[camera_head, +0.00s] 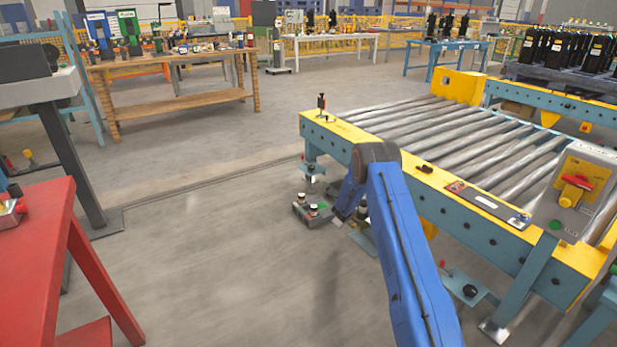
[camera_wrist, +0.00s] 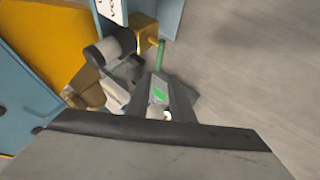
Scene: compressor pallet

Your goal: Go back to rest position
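My blue arm rises from the bottom right of the head view and bends down behind its dark elbow. My gripper (camera_head: 312,213) hangs low at the arm's far end, over the floor and close to the left side of the roller conveyor (camera_head: 405,195). In the wrist view, a grey and dark part with a green mark, seemingly of my gripper (camera_wrist: 160,95), sits in the middle. The fingertips are too small and blurred to show a gap or anything held. A large grey part fills the bottom of that view.
A red table (camera_head: 40,235) stands at the left. A wooden workbench (camera_head: 175,72) stands at the back left. A control box with a yellow and red switch (camera_head: 577,190) sits at the conveyor's near right. The floor between the red table and the conveyor is clear.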

